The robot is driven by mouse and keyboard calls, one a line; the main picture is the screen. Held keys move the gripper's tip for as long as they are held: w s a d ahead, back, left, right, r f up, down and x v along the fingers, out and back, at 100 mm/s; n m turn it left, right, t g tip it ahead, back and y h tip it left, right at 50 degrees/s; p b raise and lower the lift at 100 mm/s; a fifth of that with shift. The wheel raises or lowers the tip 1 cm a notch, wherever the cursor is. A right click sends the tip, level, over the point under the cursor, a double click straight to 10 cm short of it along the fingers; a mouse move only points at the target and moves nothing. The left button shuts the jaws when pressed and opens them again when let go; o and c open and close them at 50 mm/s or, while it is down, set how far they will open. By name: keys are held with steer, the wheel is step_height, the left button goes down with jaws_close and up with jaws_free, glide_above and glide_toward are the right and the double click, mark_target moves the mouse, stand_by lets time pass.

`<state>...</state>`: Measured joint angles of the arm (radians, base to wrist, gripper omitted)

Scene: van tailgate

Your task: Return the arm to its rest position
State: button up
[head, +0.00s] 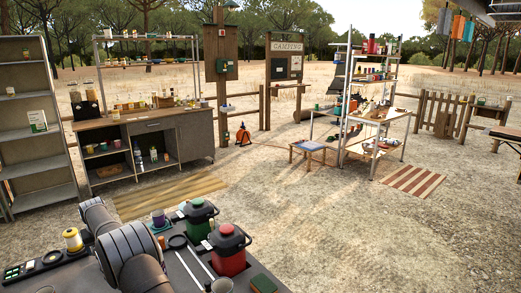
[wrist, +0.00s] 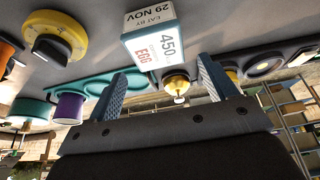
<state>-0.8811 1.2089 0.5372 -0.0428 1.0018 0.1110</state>
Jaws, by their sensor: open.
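My arm (head: 135,255) rises at the lower left in the head view, over the dark tailgate surface (head: 190,270). Its fingertips cannot be made out there. In the wrist view my gripper (wrist: 165,90) has its two blue-grey fingers spread wide apart, with nothing held between them. A white and blue box (wrist: 153,38) printed "450 EGG" and "29 NOV" shows just beyond the fingers. A small yellow round thing (wrist: 176,83) shows in the gap between the fingers, beyond them. The wrist picture is turned over, with the grey surface at the top.
Behind are a cabinet (head: 185,135), shelves and open sandy ground.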

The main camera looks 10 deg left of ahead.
steer(key=w+d+r, duration=0.4)
steer(key=d+r, duration=0.3)
steer(key=d, duration=0.4)
steer(key=s+d+f, duration=0.1)
steer(key=s+f, duration=0.1)
steer(key=s, duration=2.1)
step_height(320, 180, down, 8)
steer(key=shift+r, duration=0.1)
step_height(320, 180, up, 8)
steer(key=w+a+r, duration=0.1)
steer(key=w+a, duration=0.1)
steer(key=w, duration=1)
steer(key=shift+w, duration=0.3)
